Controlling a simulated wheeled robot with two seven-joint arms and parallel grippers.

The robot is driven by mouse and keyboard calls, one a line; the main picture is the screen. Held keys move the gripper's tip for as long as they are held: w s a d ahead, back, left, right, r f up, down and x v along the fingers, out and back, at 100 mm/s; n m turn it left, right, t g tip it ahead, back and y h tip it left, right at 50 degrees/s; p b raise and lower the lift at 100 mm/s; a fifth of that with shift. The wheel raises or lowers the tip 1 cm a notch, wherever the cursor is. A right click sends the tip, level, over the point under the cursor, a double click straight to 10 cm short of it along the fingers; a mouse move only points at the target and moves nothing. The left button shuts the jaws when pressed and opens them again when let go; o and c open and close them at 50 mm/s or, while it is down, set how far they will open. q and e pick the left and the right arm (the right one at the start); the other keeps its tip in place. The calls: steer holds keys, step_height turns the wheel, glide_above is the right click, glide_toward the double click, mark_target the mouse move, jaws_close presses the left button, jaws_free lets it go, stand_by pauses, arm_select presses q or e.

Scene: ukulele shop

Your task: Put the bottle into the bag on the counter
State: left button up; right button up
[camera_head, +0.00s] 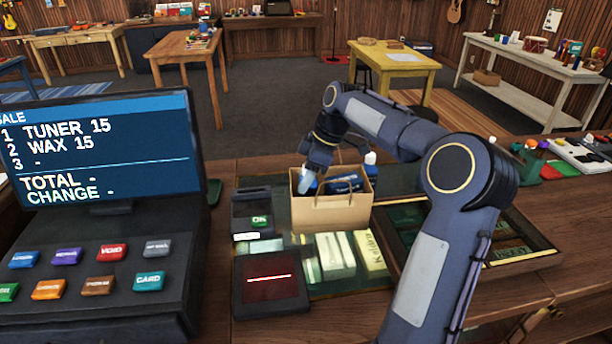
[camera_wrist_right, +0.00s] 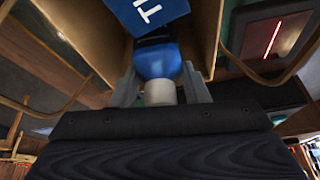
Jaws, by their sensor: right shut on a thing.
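The brown paper bag (camera_head: 330,215) stands upright on the counter (camera_head: 222,250), its top open and its handles up. My right gripper (camera_head: 308,176) reaches down into the left part of the bag's mouth. In the right wrist view, its fingers (camera_wrist_right: 160,85) are shut on the bottle, a blue body (camera_wrist_right: 157,60) with a white cap (camera_wrist_right: 160,93). The bottle lies between the bag's walls, its cap towards my palm. The bottle's lower end is hidden, so I cannot tell whether it touches the bag's floor. My left gripper is out of view.
A blue box (camera_head: 345,182) with white lettering is in the bag beside the bottle. A card terminal (camera_head: 258,215) and a dark red-screened pad (camera_head: 270,283) lie left and in front. The register (camera_head: 95,250) stands left.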

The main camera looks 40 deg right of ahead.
stand_by(0.4)
steer(key=o, duration=1.2)
steer(key=shift+c, duration=0.2)
steer(key=v, duration=0.8)
